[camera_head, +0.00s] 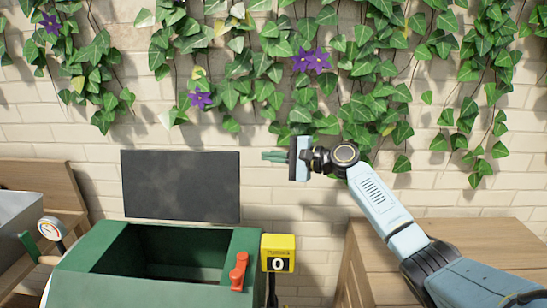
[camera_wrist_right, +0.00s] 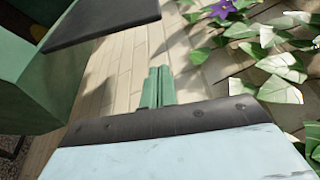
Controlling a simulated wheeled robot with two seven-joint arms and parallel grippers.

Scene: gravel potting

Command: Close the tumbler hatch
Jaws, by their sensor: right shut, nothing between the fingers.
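The tumbler (camera_head: 80,272) is a green box with a dark, open mouth on top, low in the head view. Its hatch (camera_head: 180,186), a flat dark panel, stands raised behind the opening. The hatch also shows at the top left of the right wrist view (camera_wrist_right: 105,18), with the green tumbler side (camera_wrist_right: 38,85) below it. My right gripper (camera_head: 273,156) is shut and empty, its green fingers pressed together, to the right of the hatch's upper edge and apart from it. The fingers also show in the wrist view (camera_wrist_right: 157,86). My left gripper is not in view.
A red handle (camera_head: 239,272) sits on the tumbler's right rim, beside a yellow counter (camera_head: 278,253) reading 0. A round gauge (camera_head: 51,228) stands at the left. A wooden bench (camera_head: 460,232) is at right. An ivy-hung brick wall (camera_head: 300,207) closes the back.

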